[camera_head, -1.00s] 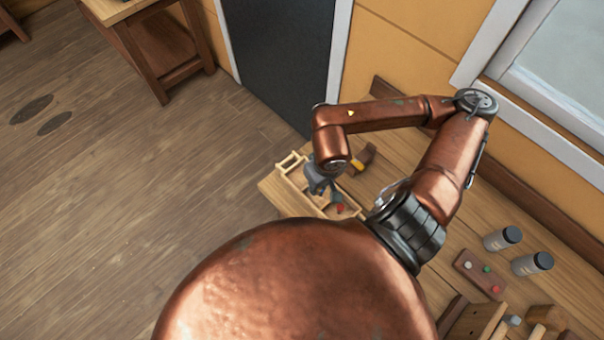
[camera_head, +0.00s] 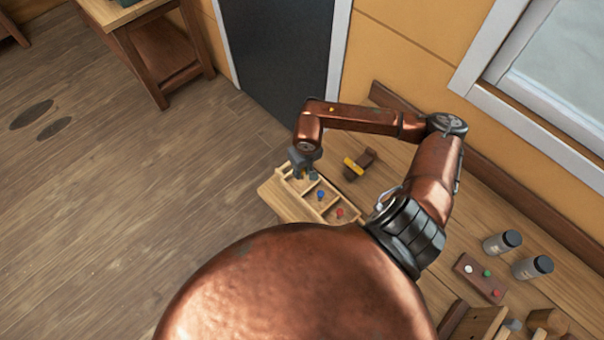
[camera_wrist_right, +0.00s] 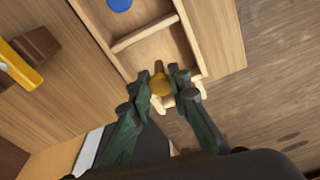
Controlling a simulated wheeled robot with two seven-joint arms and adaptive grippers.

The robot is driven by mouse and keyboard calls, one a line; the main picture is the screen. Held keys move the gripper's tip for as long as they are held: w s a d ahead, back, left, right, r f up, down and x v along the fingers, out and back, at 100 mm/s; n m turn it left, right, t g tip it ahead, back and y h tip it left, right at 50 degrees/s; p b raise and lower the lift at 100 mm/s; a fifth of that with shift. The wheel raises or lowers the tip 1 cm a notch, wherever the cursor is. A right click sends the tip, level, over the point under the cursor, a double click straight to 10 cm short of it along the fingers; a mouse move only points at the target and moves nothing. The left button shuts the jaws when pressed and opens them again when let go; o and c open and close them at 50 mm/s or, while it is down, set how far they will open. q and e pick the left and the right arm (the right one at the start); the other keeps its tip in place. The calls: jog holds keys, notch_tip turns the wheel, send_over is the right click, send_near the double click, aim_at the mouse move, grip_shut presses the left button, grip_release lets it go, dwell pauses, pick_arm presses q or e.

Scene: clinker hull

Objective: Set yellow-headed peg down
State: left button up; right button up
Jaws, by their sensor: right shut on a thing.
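The yellow-headed peg (camera_wrist_right: 159,86) is between the fingertips of my right gripper (camera_wrist_right: 161,83) in the right wrist view, and the gripper is shut on it. In the head view, my right gripper (camera_head: 304,171) is over the far-end compartment of a light wooden tray (camera_head: 285,202), and it hides the peg there. The tray's wall also shows in the wrist view (camera_wrist_right: 188,38). Whether the peg touches the tray floor I cannot tell. A blue-headed peg (camera_head: 320,195) is in the middle compartment and a red-headed peg (camera_head: 340,212) in the near one. My left gripper is not in view.
A dark wooden tool with a yellow part (camera_head: 354,166) lies right of the tray. Two grey canisters (camera_head: 497,243) stand near the wall. The bench edge is just left of the tray.

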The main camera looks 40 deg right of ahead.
aim_at(302, 176)
notch_tip(302, 176, down, 4)
jog(key=shift+w+r, duration=0.15)
jog(key=shift+r, duration=0.1)
jog(key=shift+f, duration=0.15)
jog(key=o, duration=0.7)
